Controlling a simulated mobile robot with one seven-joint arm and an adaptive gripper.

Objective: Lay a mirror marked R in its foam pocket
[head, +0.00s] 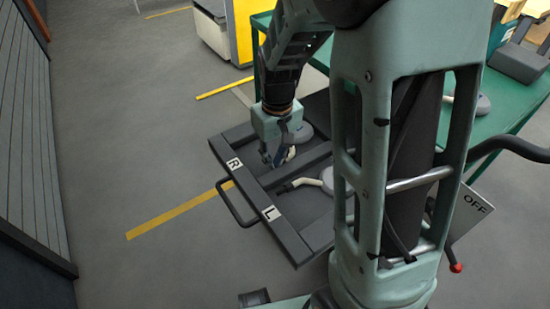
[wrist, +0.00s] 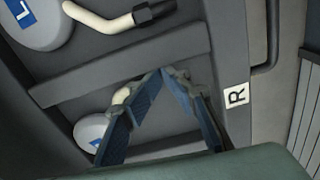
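The black foam tray (head: 293,243) has two pockets, with a white R label (head: 234,164) and a white L label (head: 271,213) on its rim. A mirror (head: 307,131), a grey disc with a cream stalk, is at the R pocket; in the wrist view its blue mark (wrist: 96,143) is partly hidden and unreadable. My gripper (head: 274,163) is over this pocket. Its fingers (wrist: 165,76) converge across the stalk's end and appear shut on it. Whether the mirror touches the pocket floor is unclear. A mirror marked L (wrist: 35,18) lies in the L pocket.
The green table (head: 482,133) at right holds another grey disc with a cream stalk (head: 482,105) and a dark box (head: 520,63). A handle (head: 236,208) sticks out from the tray's front. The floor left is clear.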

